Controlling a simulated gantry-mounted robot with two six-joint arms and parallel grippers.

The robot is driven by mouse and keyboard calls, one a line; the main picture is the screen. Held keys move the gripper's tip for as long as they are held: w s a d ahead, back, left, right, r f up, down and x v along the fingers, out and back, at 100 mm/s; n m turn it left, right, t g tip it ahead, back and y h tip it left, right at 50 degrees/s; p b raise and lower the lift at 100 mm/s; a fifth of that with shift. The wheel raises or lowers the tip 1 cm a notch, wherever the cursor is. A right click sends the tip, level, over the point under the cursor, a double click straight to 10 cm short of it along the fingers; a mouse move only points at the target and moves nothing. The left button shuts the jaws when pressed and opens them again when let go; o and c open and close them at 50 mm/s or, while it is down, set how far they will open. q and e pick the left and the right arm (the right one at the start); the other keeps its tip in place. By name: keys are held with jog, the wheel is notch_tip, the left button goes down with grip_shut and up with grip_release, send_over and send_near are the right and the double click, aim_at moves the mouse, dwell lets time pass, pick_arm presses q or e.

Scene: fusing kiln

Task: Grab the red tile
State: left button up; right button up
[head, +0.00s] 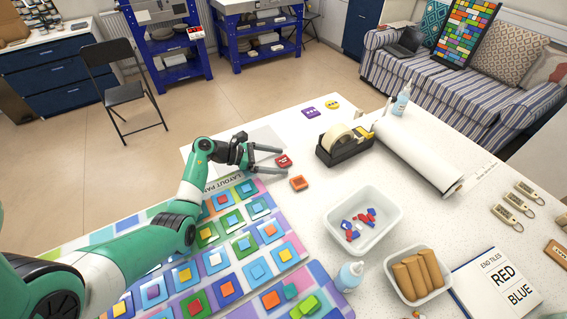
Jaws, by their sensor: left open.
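The red tile (284,160) is a small square with pale marking on its top. It lies on the white table near its far edge. My left gripper (277,162) is open, with one finger on the far side of the tile and one on the near side. The tile sits between the fingertips, and I cannot tell whether either finger touches it. My right gripper is not in view.
An orange tile (298,183) lies just nearer than the red one. A purple tile (311,112) and a yellow tile (332,104) lie farther back. A tape dispenser (345,145) stands to the right. A colourful layout panel (215,262) fills the front left.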

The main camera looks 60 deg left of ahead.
aim_at(277, 161)
pick_arm(q)
grip_shut()
dwell(0.3)
jog(key=shift+r, duration=0.5)
notch_tip(277, 161, up, 3)
jog(key=shift+f+p, duration=0.1)
jog(key=shift+p, duration=0.85)
jog(key=s+d+r+p, duration=0.6)
jog(key=d+r, duration=0.3)
jog(key=d, duration=0.3)
jog(key=shift+s+d+r, duration=0.15)
jog(key=shift+s, duration=0.2)
